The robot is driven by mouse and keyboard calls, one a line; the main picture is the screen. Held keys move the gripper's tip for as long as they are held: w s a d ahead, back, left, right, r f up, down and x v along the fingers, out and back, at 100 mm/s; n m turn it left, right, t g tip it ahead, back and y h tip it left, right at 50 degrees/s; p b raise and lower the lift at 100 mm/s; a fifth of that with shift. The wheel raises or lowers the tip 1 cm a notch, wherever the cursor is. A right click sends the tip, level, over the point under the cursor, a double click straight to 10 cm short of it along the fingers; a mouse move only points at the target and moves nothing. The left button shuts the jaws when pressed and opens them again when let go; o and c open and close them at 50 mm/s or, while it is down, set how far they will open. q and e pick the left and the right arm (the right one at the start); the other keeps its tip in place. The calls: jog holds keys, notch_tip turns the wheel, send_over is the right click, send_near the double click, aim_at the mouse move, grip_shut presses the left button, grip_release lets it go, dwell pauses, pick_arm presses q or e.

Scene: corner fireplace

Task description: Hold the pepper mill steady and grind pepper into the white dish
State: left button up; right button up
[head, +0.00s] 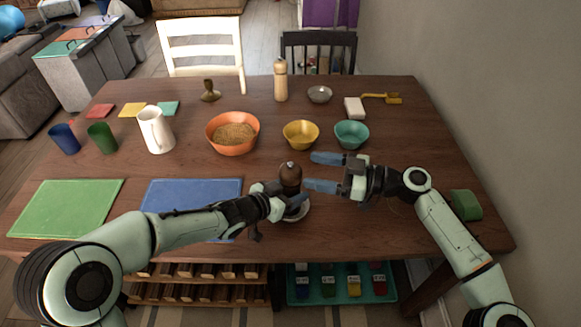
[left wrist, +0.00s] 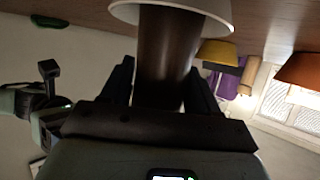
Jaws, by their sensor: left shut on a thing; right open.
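The dark brown pepper mill (head: 290,173) is upright near the front middle of the table. My left gripper (head: 283,203) is shut on its lower body; in the left wrist view the mill (left wrist: 165,55) stands between the two fingers. The white dish (head: 303,212) is under the mill, and its rim shows in the left wrist view (left wrist: 218,10). My left gripper hides part of the dish, so I cannot tell whether the mill touches it. My right gripper (head: 318,172) is open and empty, its blue fingers pointing left, just right of the mill's top.
Behind are an orange bowl (head: 250,146), a yellow bowl (head: 301,141) and a teal bowl (head: 352,140). A white pitcher (head: 156,137) and a pale wooden mill (head: 281,85) stand farther off. A blue mat (head: 190,190) lies left, partly under my left arm. A green block (head: 466,205) is right.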

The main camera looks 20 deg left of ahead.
aim_at(290, 168)
jog(key=d+f+m, duration=0.1)
jog(key=d, duration=0.4)
jog(key=shift+y, duration=0.3)
jog(key=a, duration=1.2)
jog(key=shift+w+f, duration=0.15)
jog(key=shift+f, duration=0.1)
jog(key=c, duration=0.7)
